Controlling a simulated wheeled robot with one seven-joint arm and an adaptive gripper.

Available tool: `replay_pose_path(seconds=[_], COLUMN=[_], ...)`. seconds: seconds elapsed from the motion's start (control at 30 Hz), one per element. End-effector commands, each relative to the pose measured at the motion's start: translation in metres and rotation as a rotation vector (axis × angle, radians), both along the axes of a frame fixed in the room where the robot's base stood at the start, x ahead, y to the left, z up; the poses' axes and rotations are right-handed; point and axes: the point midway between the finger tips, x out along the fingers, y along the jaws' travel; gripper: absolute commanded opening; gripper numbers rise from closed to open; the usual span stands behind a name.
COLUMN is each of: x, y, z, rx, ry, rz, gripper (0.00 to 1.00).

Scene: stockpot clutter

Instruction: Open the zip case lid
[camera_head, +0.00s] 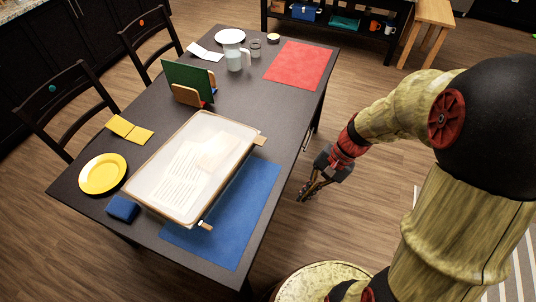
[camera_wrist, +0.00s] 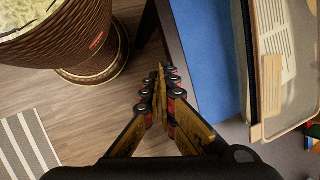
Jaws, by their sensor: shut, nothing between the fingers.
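The zip case (camera_head: 194,163) lies on the dark table, with a pale translucent lid, tan edges and printed sheets visible through it. Its lid looks closed. A tan tab (camera_head: 260,141) sticks out at its far right corner and another small tab (camera_head: 206,226) at its near edge. My gripper (camera_head: 306,192) is off the table's right side, apart from the case. In the wrist view the fingers (camera_wrist: 160,80) meet, with nothing between them.
A blue mat (camera_head: 240,215) lies partly under the case. A yellow plate (camera_head: 103,174), blue block (camera_head: 122,208), yellow cards (camera_head: 129,129), green board in a holder (camera_head: 188,80), pitcher (camera_head: 234,60) and red mat (camera_head: 298,66) share the table. Chairs stand at left.

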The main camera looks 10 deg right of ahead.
Motion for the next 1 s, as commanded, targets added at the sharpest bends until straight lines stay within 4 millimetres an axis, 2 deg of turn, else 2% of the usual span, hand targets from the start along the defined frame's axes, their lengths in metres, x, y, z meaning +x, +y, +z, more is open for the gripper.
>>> replay_pose_path(seconds=[0.03,0.2,0.3,0.4,0.53,0.6,0.7,0.8,1.0], x=[0.008,0.050,0.084,0.122,0.170,0.194,0.216,0.221,0.232], y=[0.002,0.010,0.008,0.003,-0.009,-0.018,-0.028,-0.027,-0.011], z=[-0.025,-0.082,-0.112,-0.131,-0.129,-0.116,-0.102,-0.097,-0.105], rx=[0.069,0.300,0.446,0.582,0.721,0.784,0.851,0.887,0.886], ry=[0.054,0.193,0.265,0.313,0.323,0.306,0.299,0.324,0.334], rz=[-0.092,-0.429,-0.650,-0.852,-1.037,-1.104,-1.171,-1.204,-1.204], gripper=[0.00,0.00,0.00,0.00,0.00,0.00,0.00,0.00,0.00])
